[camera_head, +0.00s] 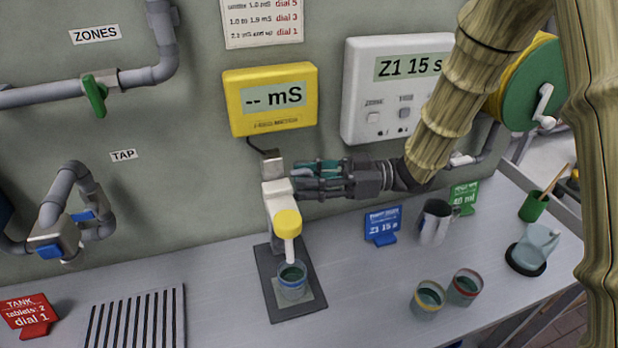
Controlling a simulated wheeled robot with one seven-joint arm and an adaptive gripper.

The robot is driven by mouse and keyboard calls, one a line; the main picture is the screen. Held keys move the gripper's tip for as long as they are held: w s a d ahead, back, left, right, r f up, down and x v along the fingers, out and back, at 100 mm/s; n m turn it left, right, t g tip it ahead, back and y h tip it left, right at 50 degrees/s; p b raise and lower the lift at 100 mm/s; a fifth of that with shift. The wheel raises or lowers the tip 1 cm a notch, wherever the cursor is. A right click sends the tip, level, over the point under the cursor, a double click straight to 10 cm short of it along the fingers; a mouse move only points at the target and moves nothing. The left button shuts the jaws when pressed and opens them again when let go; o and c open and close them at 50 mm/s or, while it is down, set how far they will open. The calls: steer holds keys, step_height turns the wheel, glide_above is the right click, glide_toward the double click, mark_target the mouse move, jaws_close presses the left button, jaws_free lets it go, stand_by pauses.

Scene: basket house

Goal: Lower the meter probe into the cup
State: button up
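The meter probe (287,225) has a yellow cap and a thin white tip pointing down. It hangs from the white arm of a stand on a dark base plate (266,268). A clear cup (293,284) with dark greenish liquid stands on that plate under the probe. The white tip ends around the cup's far rim; I cannot tell whether it touches the liquid. The yellow meter (270,98) on the wall reads "-- mS". My gripper (298,178) reaches in from the right, its fingers beside the upper part of the stand. Whether they grip it is unclear.
Two more filled cups (429,298) (465,288) stand to the right, near a blue sign (383,226) and a metal mug (435,222). A slotted drain (137,318) and red sign (29,314) lie left.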

steer(key=shift+s+r, duration=0.1)
steer(key=shift+s, duration=0.05)
steer(key=c, duration=0.5)
jaws_close()
